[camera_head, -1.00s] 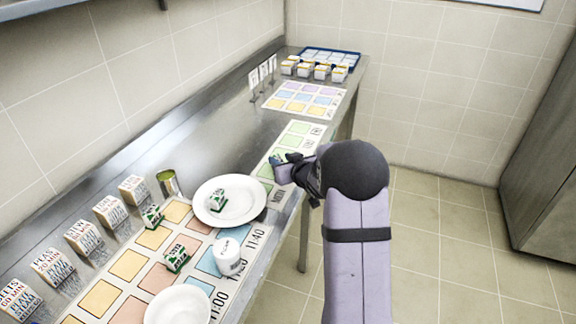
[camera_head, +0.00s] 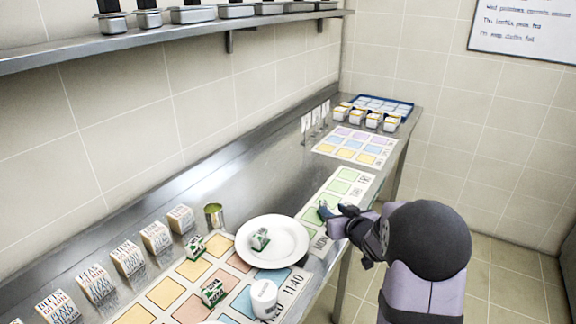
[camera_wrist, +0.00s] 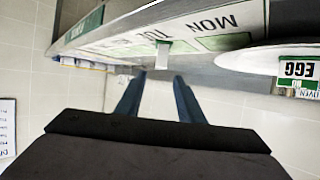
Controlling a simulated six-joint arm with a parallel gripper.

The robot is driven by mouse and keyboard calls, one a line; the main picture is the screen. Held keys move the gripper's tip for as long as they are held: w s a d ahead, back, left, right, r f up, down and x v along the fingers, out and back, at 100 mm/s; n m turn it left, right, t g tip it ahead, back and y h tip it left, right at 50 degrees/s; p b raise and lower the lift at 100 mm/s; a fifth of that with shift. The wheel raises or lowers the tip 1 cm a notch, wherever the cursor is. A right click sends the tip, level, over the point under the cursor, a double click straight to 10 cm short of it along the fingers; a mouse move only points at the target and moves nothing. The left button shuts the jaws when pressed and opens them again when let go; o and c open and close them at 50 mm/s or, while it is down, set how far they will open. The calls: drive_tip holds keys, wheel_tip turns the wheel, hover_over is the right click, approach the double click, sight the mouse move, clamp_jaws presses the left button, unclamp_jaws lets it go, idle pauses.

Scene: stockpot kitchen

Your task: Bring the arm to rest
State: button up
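My gripper (camera_head: 328,212) is at the counter's front edge, over the near end of the green day chart (camera_head: 345,188). It is just right of the white plate (camera_head: 272,241). In the wrist view, the two blue-grey fingers (camera_wrist: 157,100) stand apart with nothing visibly held between them. The chart, with MON and TUE lettering (camera_wrist: 200,30), and the plate rim (camera_wrist: 245,60) show ahead of the fingers. My arm extends from the lower right of the head view.
A green-and-white carton (camera_head: 260,239) sits on the plate. Near it are a white cup (camera_head: 264,298), an open can (camera_head: 214,216) and several label blocks (camera_head: 127,257). A blue tray (camera_head: 372,106) stands at the far end. A shelf (camera_head: 150,42) runs above. Open floor lies right of the counter.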

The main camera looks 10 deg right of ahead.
drive_tip(key=shift+s+a+r+g+p, duration=0.15)
drive_tip(key=shift+s+a+g+p, duration=0.15)
drive_tip(key=shift+s+p, duration=0.15)
drive_tip(key=s+a+g+p, duration=0.2)
drive_tip(key=s+a+g, duration=0.2)
drive_tip(key=s, duration=0.7)
drive_tip(key=s+a+g+p, duration=0.3)
drive_tip(key=s+a, duration=0.3)
drive_tip(key=s, duration=0.5)
drive_tip(key=s+a+g+p, duration=0.2)
drive_tip(key=s+a+g, duration=0.3)
drive_tip(key=s, duration=0.7)
drive_tip(key=shift+f+g+p, duration=0.35)
drive_tip(key=shift+f+g, duration=0.05)
drive_tip(key=shift+f, duration=0.05)
